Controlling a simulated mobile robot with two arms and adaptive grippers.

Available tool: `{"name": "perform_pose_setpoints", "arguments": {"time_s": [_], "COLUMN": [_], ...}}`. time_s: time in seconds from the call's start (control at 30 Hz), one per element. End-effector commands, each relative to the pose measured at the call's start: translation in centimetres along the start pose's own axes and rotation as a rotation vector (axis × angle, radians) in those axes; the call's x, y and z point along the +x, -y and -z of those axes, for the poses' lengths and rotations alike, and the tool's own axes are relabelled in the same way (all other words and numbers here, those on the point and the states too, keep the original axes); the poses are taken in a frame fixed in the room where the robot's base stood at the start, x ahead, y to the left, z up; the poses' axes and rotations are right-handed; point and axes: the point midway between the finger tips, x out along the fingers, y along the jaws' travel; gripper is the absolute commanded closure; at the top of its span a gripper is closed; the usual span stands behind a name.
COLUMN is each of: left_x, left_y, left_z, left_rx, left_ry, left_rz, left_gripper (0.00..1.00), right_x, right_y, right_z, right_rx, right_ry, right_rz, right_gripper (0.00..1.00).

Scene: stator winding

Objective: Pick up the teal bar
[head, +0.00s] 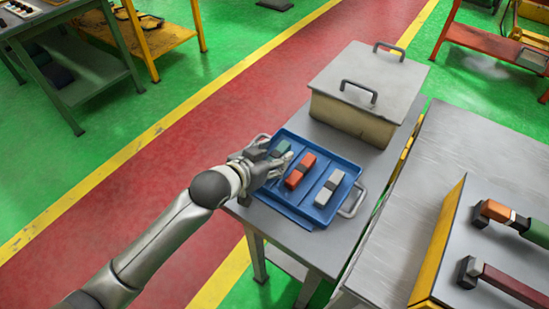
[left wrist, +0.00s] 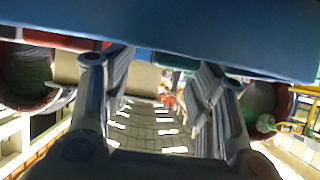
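The teal bar (head: 281,149) lies in the left compartment of the blue tray (head: 303,214); my gripper partly hides it. My left gripper (head: 273,160) is at that bar, low over the tray's left side. In the left wrist view its two fingers (left wrist: 160,82) stand apart, with a strip of the teal bar (left wrist: 174,63) showing between them under the blue tray edge (left wrist: 200,38). I cannot tell whether the fingers touch the bar. My right gripper is not in view.
A red-orange bar (head: 300,170) and a grey bar (head: 329,187) lie in the other compartments. A lidded metal box (head: 365,90) stands behind the tray. A metal table (head: 480,150) with a yellow-edged panel is at the right.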

Motion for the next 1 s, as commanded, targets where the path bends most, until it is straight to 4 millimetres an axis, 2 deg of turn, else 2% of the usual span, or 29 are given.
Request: {"name": "perform_pose_setpoints", "arguments": {"time_s": [0.03, 0.3, 0.33, 0.73, 0.93, 1.0], "left_x": [0.2, 0.2, 0.2, -0.1, -1.3, -2.7], "left_y": [0.3, 0.4, 0.4, 0.3, 0.3, -0.4], "left_z": [-1.3, -1.4, -1.4, -0.6, 2.2, 2.8], "left_rx": [0.003, 0.004, 0.004, 0.003, 0.003, 0.001], "left_ry": [0.030, 0.030, 0.030, 0.025, 0.013, 0.013], "left_rz": [0.008, 0.009, 0.009, 0.009, 0.007, 0.004], "left_gripper": [0.63, 0.98, 1.00, 1.00, 1.00, 1.00], "right_x": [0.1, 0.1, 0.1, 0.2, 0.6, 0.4], "right_y": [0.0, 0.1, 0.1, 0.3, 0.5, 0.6], "right_z": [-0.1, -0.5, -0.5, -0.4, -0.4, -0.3], "right_rx": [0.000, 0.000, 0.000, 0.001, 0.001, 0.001], "right_ry": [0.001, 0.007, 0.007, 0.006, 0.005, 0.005], "right_rz": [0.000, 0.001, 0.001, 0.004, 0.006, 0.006], "right_gripper": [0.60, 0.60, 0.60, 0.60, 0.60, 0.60]}}
